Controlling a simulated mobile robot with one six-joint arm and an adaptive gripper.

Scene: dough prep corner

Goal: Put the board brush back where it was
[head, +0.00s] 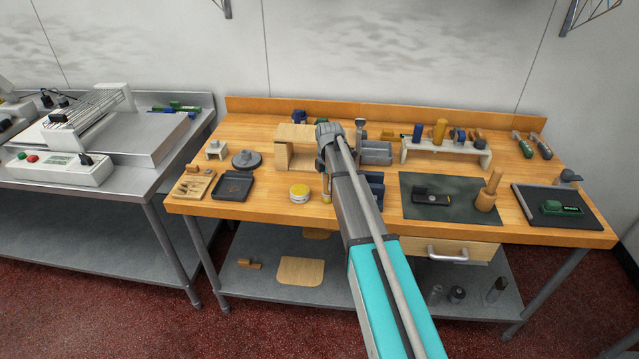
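I cannot tell for sure which item is the board brush. A green, block-shaped item (561,208) lies on a dark board (534,215) at the right end of the wooden bench. A black tool (431,197) lies on a dark green mat (459,185) at right of centre. My gripper (323,166) is over the middle of the bench, beside an open-fronted wooden box (297,133). My own wrist mostly hides it, so its fingers cannot be made out. A small yellowish upright thing (326,190) shows just below it; I cannot tell whether they touch.
A wooden pestle-like tool (489,190) stands upright on the mat's right side. A white rack (447,151) with several tools stands behind the mat. A yellow tin (299,193), a dark tray (233,186) and a grey bin (375,152) stand around my gripper.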

